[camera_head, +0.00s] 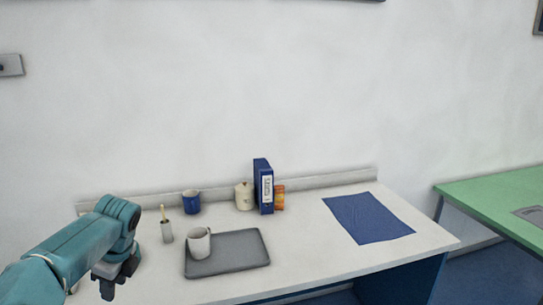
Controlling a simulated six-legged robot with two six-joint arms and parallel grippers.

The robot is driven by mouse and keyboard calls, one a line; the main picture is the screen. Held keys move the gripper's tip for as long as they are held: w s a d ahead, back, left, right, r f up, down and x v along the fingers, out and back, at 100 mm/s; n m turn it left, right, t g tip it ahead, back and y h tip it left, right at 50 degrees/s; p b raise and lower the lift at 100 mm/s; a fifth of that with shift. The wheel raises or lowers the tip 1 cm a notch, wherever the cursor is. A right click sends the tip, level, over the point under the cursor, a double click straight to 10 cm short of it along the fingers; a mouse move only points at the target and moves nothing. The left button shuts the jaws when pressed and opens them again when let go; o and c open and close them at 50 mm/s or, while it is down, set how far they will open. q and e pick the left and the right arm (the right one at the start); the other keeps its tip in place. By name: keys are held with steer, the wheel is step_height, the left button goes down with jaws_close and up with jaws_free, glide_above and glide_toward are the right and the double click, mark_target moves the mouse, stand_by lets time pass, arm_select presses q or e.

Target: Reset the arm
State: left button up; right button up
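My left arm, teal, comes in from the lower left and bends down at its wrist. Its dark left gripper (107,286) points down over the left end of the white table (315,262). I see no object in it, but the angle does not show whether its fingers are open or shut. It is apart from the grey tray (230,264) to its right. A white mug (199,243) stands on the left part of that tray. My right gripper is not in view.
Behind the tray stand a light holder (167,232) with a thin stick, a blue mug (191,202), a cream jar (243,197), a blue binder (263,187) and an orange item (279,198). A blue cloth (368,218) lies right. A green table (497,199) stands beyond a gap.

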arm_select(q)
steer(key=d+f+n+h, duration=0.1)
steer(key=d+f+h, duration=0.1)
steer(key=d+f, duration=0.45)
steer(key=d+f+n+h, duration=0.1)
steer(key=d+f+n, duration=0.15)
steer(key=f, duration=0.65)
steer(key=s+d+f+n+h, duration=0.3)
steer(key=s+d+f+n, duration=0.3)
steer(key=s+d+f, duration=0.6)
steer(key=s+d+f+n+h, duration=0.1)
steer(key=s+f+n, duration=0.3)
steer(key=s, duration=0.4)
steer(key=s+d+f+n, duration=0.3)
steer(key=s+d+n, duration=0.1)
steer(key=s+n, duration=0.3)
steer(key=shift+s+f+h+b, duration=0.4)
steer(key=shift+s+b, duration=0.05)
steer(key=shift+w, duration=0.15)
